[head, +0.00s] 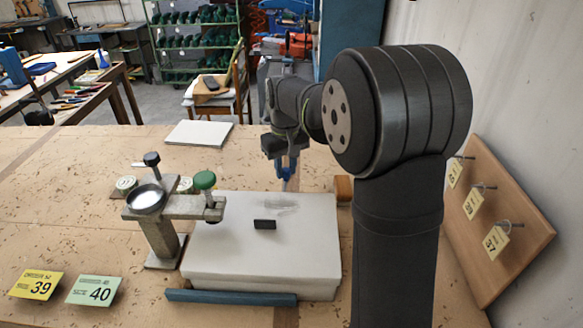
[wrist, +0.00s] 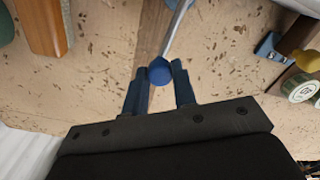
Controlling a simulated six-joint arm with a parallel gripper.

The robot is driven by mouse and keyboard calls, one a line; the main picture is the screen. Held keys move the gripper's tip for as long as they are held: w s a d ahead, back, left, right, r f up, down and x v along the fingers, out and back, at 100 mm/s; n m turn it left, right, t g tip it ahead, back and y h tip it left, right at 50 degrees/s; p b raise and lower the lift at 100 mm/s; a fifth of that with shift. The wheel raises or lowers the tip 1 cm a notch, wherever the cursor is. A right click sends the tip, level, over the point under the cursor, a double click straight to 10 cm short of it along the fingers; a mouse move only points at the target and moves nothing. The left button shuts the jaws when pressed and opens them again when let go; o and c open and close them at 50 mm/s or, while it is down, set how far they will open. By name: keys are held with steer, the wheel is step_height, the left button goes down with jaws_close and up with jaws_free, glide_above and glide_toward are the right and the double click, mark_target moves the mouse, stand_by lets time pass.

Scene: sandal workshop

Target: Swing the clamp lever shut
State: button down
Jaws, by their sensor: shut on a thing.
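My gripper (head: 287,176) points down just behind the white slab in the head view, close above the bench. In the wrist view my gripper (wrist: 159,68) has its two dark blue fingers on either side of a round blue knob (wrist: 160,72) and is shut on it. The knob sits at the end of a thin pale metal lever (wrist: 178,28), which runs up and out of the top of that view. I cannot make out the lever clearly in the head view.
A white slab (head: 208,262) with a small black block (head: 265,224) lies in front of my gripper. A wooden block (head: 343,188) is right. A tag board (head: 500,215) leans at the wall.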

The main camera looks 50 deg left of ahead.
steer(key=shift+s+a+r+n, duration=0.1)
steer(key=shift+s+a+n, duration=0.2)
steer(key=shift+n, duration=0.3)
steer(key=shift+a, duration=0.1)
steer(key=c, duration=1.5)
jaws_free()
steer(key=shift+o, duration=0.2)
step_height(320, 180, up, 17)
steer(key=shift+r, duration=0.2)
step_height(320, 180, down, 18)
steer(key=shift+r, duration=0.2)
